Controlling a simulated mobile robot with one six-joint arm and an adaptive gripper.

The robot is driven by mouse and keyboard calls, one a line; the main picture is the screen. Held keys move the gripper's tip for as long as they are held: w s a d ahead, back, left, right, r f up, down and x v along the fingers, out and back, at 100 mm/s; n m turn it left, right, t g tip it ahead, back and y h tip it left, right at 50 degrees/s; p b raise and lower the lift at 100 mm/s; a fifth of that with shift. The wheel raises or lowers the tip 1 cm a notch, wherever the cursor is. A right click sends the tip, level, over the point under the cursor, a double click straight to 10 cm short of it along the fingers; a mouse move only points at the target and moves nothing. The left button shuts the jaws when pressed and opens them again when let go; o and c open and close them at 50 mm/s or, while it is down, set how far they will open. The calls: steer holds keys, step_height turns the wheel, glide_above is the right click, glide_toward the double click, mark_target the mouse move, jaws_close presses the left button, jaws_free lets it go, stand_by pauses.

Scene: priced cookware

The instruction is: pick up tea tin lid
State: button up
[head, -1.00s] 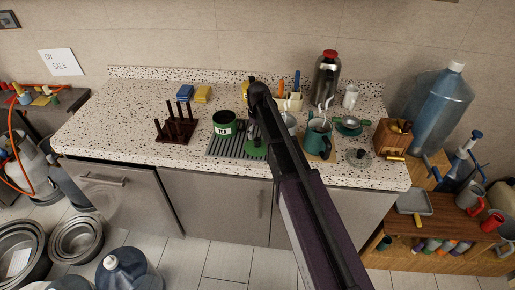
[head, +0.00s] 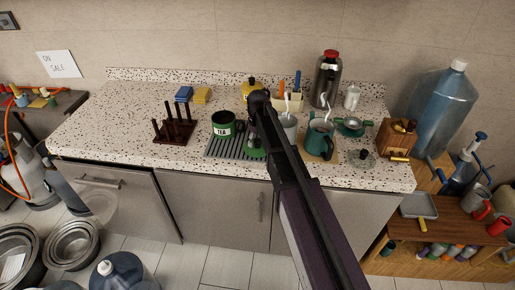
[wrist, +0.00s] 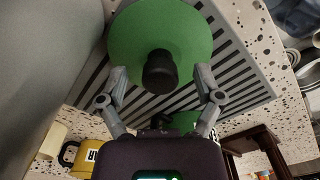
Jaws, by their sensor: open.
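The tea tin lid is a green disc with a black knob; it lies on the grey slatted rack (head: 222,151) on the counter. In the wrist view the lid (wrist: 190,40) fills the top middle, its knob (wrist: 160,70) between my fingers. My gripper (wrist: 160,78) is open, one finger on each side of the knob, with gaps visible. In the head view the lid (head: 257,154) shows below my gripper, which is partly hidden by my arm. The green tea tin (head: 223,129), open-topped, stands on the rack to the left.
A dark peg rack (head: 175,128) stands left of the slatted rack. A yellow tin (head: 252,87) is behind my arm. A teal jug (head: 320,142) and a grey mug (head: 289,126) stand to the right. The counter's left part is clear.

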mark_target(258, 140)
jaws_close()
stand_by(0.3)
steer(key=shift+r, duration=0.2)
step_height(258, 140, up, 4)
steer(key=p, duration=0.4)
steer(key=shift+f, duration=0.2)
steer(key=s+d+r+p, duration=0.1)
steer(key=s+d, duration=0.1)
steer(key=s, duration=1.3)
steer(key=shift+s+d, duration=0.2)
steer(key=shift+s, duration=0.2)
steer(key=shift+a, duration=0.1)
